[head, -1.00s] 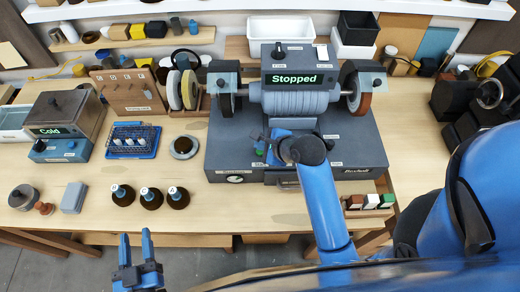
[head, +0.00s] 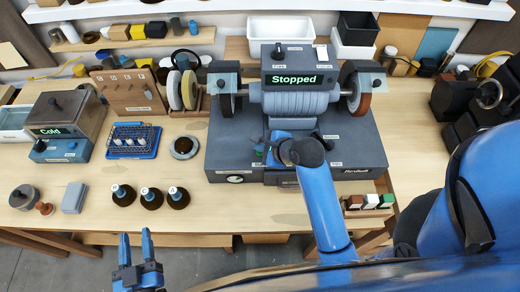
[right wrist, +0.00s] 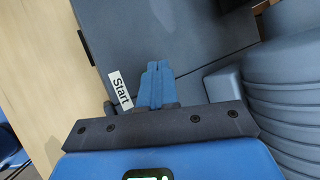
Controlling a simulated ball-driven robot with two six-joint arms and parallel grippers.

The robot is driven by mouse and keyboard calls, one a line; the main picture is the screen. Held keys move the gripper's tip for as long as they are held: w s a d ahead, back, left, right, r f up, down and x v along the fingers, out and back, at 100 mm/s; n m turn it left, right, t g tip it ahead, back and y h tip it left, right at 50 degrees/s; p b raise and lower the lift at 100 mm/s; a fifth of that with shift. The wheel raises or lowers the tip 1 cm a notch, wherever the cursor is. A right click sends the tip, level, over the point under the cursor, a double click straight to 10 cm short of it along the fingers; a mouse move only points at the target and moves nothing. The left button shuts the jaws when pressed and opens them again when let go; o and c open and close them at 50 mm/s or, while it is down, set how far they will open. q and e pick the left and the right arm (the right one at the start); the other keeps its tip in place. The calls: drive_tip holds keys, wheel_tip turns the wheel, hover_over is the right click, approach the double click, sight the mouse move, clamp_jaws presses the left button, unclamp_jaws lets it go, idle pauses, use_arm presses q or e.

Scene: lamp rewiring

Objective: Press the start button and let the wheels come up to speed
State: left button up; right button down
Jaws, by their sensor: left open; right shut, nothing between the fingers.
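The grey bench machine (head: 222,150) carries a dark wheel (head: 226,92) on the left and a brown wheel (head: 362,92) on the right. Its display (head: 294,79) reads "Stopped". My right gripper (head: 270,152) is low over the front of the machine's base, shut and empty. In the right wrist view its closed blue fingers (right wrist: 157,68) are beside the white "Start" label (right wrist: 120,91). The start button cannot be made out clearly; I cannot tell whether the fingers touch it. My left gripper (head: 136,240) is open and empty in front of the bench.
Three dark bottles (head: 151,198) stand near the bench's front edge. A rack of wheels (head: 182,88) stands left of the machine. A box reading "Cold" (head: 65,118) is at the far left. Small coloured blocks (head: 370,202) sit at the machine's front right.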

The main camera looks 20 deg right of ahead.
drive_tip(key=shift+f, duration=0.5)
idle(0.7)
drive_tip(key=shift+r, duration=0.1)
drive_tip(key=shift+r+p, duration=0.8)
drive_tip(key=shift+p, duration=0.35)
wheel_tip(320, 180, up, 5)
drive_tip(key=p, duration=0.6)
idle(0.9)
